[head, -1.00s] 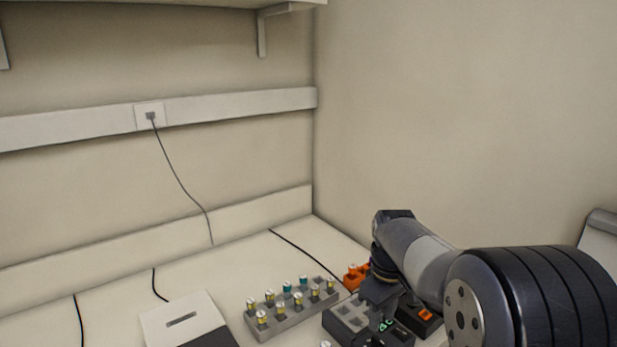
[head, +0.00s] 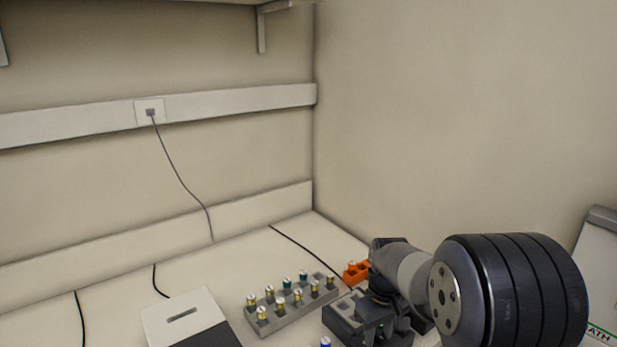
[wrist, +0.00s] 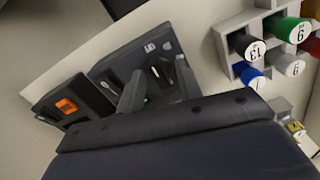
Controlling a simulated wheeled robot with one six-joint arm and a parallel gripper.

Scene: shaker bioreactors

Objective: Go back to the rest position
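My gripper (head: 374,334) hangs at the end of my arm at the lower right of the head view, over or just in front of a dark grey block-shaped device (head: 340,318). My wrist and the frame's lower edge hide much of it.
A grey rack (head: 290,317) holds several yellow and teal vials. An orange rack (head: 350,278) stands behind my wrist. A white-and-black device (head: 185,315) is at left. In the wrist view, a grey rack (wrist: 228,45) holds numbered coloured caps. Walls close the back and right.

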